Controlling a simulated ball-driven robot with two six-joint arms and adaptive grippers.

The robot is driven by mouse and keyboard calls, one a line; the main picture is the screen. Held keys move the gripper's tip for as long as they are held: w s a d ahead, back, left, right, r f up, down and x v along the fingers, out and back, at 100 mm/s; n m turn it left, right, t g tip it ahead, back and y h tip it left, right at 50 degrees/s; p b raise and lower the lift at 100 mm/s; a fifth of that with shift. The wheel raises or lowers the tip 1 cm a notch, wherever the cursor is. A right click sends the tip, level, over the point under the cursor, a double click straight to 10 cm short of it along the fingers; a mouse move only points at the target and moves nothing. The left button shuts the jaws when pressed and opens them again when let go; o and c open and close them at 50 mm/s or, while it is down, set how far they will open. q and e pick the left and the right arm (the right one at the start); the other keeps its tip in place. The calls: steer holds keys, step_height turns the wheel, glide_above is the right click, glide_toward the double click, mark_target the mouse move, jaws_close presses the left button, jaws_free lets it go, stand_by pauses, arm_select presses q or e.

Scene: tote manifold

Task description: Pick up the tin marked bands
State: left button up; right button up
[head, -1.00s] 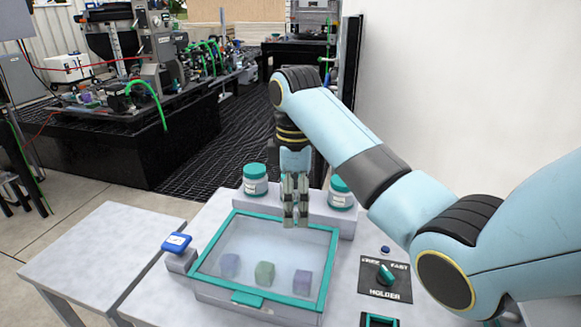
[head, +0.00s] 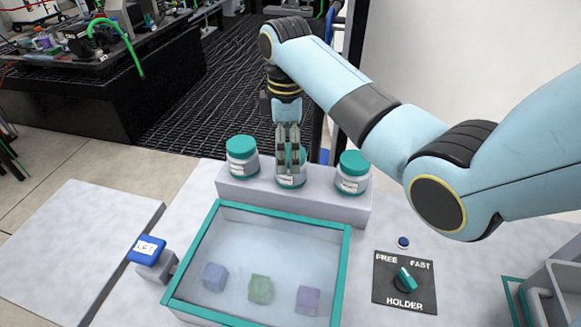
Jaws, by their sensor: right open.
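Three pale tins with teal lids stand on a raised grey ledge behind the tote: a left tin (head: 242,157), a middle tin (head: 291,182) and a right tin (head: 353,172). Their white labels are too small to read, so I cannot tell which is marked bands. My right gripper (head: 288,170) points down at the middle tin, its open fingers covering much of that tin's lid and front. Whether the fingers touch it I cannot tell. My left gripper is not in view.
A teal-rimmed tote (head: 344,275) holding several coloured cubes lies in front of the ledge (head: 330,207). A blue tab (head: 147,250) stands at its left, a FREE/FAST holder knob panel (head: 404,283) at its right. A grey bin (head: 556,292) is at lower right. The left side table (head: 75,240) is bare.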

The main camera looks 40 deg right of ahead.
steer(key=f, duration=0.2)
steer(key=d+f, duration=0.1)
steer(key=f, duration=0.1)
steer(key=shift+s+f, duration=0.15)
steer(key=shift+f, duration=0.55)
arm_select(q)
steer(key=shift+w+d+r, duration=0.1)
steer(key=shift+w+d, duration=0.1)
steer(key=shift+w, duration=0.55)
arm_select(e)
steer(key=c, duration=0.5)
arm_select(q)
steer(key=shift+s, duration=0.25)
arm_select(e)
steer(key=c, duration=0.8)
